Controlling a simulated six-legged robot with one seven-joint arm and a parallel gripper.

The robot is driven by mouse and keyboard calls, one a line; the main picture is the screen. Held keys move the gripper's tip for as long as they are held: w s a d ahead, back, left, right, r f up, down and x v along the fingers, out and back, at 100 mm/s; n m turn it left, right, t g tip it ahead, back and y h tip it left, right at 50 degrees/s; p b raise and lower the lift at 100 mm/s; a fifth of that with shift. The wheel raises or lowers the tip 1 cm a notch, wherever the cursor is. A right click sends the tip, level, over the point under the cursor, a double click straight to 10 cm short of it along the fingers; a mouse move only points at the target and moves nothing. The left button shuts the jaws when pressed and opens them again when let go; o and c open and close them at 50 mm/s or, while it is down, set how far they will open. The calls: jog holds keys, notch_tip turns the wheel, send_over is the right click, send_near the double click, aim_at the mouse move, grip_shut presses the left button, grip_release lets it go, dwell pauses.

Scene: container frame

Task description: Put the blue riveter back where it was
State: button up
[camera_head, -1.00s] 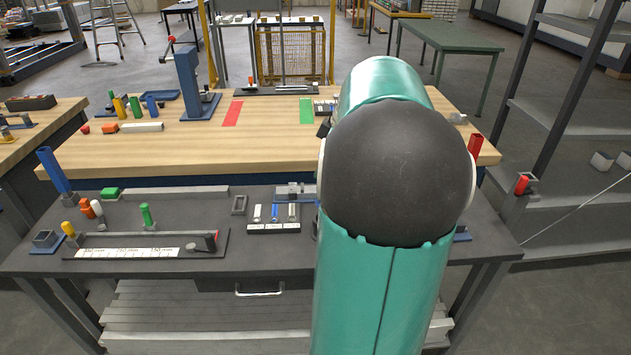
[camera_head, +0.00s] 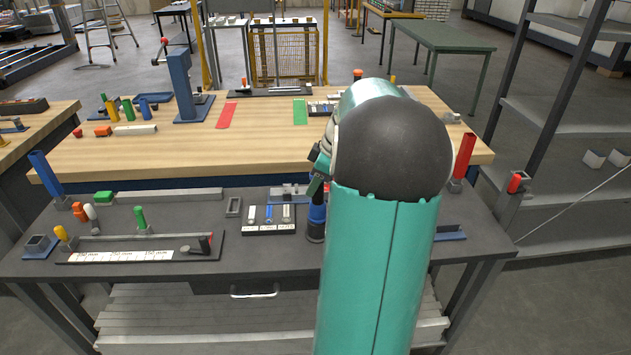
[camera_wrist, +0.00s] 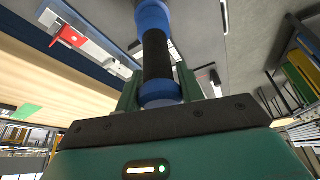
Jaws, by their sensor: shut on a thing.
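The blue riveter (camera_wrist: 157,55) is a blue and black cylinder held between the two teal fingers of my gripper (camera_wrist: 160,85) in the wrist view. In the head view my gripper (camera_head: 318,185) is partly hidden by my arm. The riveter's blue and dark body (camera_head: 316,214) hangs below it, roughly upright, over the dark front bench. It is just right of the small black rack with several labelled slots (camera_head: 268,233). I cannot tell whether its lower end touches the bench.
The dark front bench (camera_head: 150,274) carries a ruler strip (camera_head: 125,256), a green peg (camera_head: 140,218) and a blue upright tube (camera_head: 45,170) at left. A red tube (camera_head: 464,155) stands right of my arm. Behind is a wooden table (camera_head: 150,160).

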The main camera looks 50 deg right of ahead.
jog(key=shift+f, duration=0.1)
jog(key=shift+f, duration=0.35)
jog(key=o, duration=1)
